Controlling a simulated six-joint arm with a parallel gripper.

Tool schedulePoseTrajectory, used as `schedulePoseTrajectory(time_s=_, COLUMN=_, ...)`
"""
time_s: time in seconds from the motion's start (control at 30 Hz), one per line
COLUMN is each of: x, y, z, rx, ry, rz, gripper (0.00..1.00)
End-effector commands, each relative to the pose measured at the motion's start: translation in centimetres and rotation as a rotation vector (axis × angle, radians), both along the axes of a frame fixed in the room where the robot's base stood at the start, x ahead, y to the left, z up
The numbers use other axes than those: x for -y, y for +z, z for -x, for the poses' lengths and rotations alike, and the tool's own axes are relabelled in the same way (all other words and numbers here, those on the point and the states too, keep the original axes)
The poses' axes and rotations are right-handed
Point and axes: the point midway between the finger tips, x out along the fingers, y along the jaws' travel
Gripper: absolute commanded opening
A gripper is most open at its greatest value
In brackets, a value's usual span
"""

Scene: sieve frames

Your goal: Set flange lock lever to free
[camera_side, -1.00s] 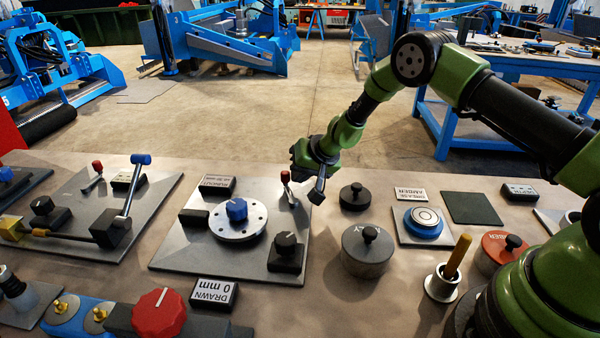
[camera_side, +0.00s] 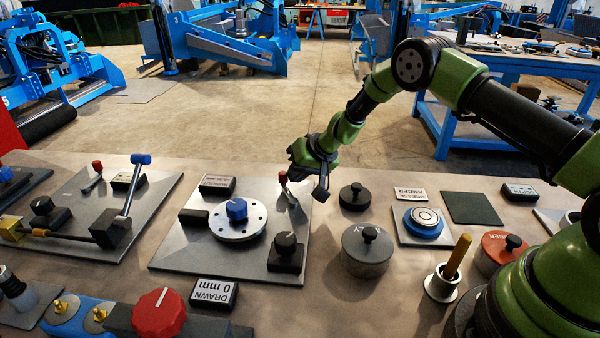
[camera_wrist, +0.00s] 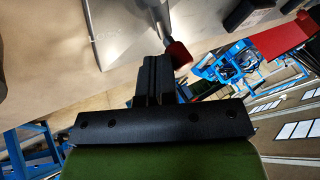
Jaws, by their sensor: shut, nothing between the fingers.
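A small lever with a red knob (camera_side: 284,178) stands at the back right corner of a grey plate (camera_side: 185,255). The plate also carries a round silver flange (camera_side: 255,224) with a blue hub (camera_side: 236,209). My gripper (camera_side: 320,196) is shut and empty, just right of the lever in the side view. In the wrist view the shut fingers (camera_wrist: 153,62) are beside the red knob (camera_wrist: 179,54), which is to their right. I cannot tell whether they touch.
A black display box (camera_side: 217,185) and a black knob (camera_side: 286,243) are on the same plate. A black weight (camera_side: 355,196) and a grey lidded pot (camera_side: 367,252) stand to the right. Another plate with a blue-tipped lever (camera_side: 140,160) is at left.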

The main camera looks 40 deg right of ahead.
Motion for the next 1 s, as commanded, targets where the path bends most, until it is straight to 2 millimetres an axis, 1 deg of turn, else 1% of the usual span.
schedulePoseTrajectory(time_s=0.27, x=-0.6, y=0.0, z=-0.6, rx=0.002, ry=0.158, rz=-0.001, gripper=0.0)
schedulePoseTrajectory(time_s=0.57, x=-2.0, y=-0.1, z=-1.4, rx=0.0, ry=0.439, rz=0.001, gripper=0.0)
schedulePoseTrajectory(time_s=1.0, x=-4.1, y=0.0, z=-1.7, rx=-0.001, ry=0.429, rz=0.0, gripper=0.0)
